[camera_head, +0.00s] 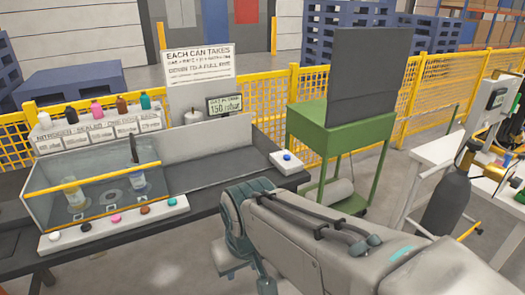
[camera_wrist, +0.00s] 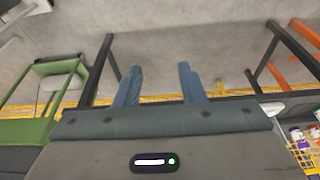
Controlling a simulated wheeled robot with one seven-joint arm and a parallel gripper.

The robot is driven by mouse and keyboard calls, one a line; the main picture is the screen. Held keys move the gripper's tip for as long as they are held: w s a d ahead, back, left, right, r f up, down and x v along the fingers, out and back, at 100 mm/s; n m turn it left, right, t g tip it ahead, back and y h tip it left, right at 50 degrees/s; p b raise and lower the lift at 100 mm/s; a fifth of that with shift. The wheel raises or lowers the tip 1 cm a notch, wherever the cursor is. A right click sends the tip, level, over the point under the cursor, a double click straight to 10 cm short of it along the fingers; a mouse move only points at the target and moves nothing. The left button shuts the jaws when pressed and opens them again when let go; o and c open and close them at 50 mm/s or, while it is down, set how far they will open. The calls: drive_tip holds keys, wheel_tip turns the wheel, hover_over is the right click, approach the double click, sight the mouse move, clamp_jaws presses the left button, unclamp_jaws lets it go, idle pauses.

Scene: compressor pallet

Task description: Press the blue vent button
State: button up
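The blue vent button (camera_head: 287,156) sits on top of a small white box (camera_head: 291,166) at the right end of the dark bench. Nothing touches it. My arm reaches across the foreground of the head view, just below and right of the box; the gripper's fingers cannot be made out there. In the wrist view my gripper (camera_wrist: 160,88) shows two blue fingers spread apart with nothing between them. The button is not seen in the wrist view.
A clear tank (camera_head: 45,205) with yellow rims stands on the bench, with several coloured knobs in front. A display (camera_head: 224,104) reads 150 mbar. A green cart (camera_head: 325,130) stands behind the box, with a dark gas cylinder (camera_head: 445,205) to the right.

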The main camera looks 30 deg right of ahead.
clamp_jaws()
idle(1.7)
